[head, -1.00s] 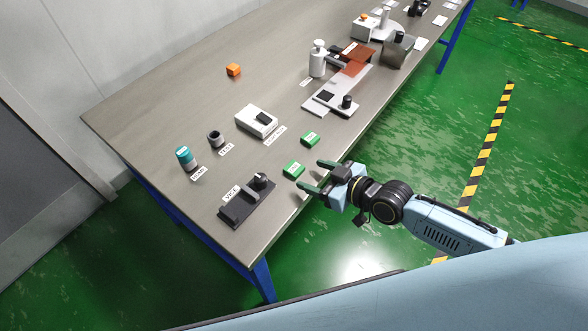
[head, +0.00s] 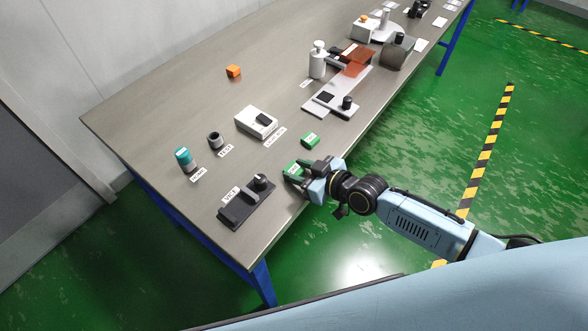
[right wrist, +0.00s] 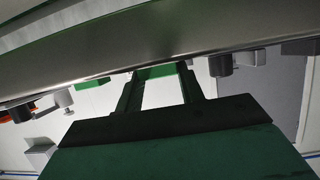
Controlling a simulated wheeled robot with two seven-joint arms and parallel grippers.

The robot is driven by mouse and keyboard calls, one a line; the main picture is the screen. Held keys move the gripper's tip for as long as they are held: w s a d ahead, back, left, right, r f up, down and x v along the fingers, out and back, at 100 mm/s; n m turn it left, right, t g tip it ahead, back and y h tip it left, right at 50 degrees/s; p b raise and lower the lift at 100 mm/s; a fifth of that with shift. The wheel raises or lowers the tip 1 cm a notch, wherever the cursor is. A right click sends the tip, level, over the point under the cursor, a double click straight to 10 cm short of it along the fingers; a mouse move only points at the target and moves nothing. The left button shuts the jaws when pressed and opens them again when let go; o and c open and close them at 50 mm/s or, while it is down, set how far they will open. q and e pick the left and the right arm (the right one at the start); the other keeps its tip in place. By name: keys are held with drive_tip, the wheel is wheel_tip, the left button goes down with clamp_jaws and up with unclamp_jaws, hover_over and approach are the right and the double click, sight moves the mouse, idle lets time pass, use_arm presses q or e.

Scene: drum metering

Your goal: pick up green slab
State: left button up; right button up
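Two small green slabs with white labels lie on the table in the head view. The nearer slab (head: 292,168) is at the table's front edge, and the other slab (head: 310,139) lies a little behind it. My right gripper (head: 300,172) is at the nearer slab, its fingers spread and pointing at it. In the right wrist view a green slab (right wrist: 156,71) shows between the fingertips, with no clear sign of a firm grip. The other green piece (right wrist: 92,83) shows to the left of the fingers. My left gripper is not in view.
A black fixture (head: 246,203) stands left of the nearer slab. A white device (head: 256,121), a dark ring (head: 215,140) and a teal-topped cylinder (head: 185,159) stand farther back. An orange cube (head: 233,71) sits alone. The table's left rear is clear.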

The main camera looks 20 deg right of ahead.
drive_tip(key=shift+c, duration=1.2)
drive_tip(key=shift+r, duration=0.1)
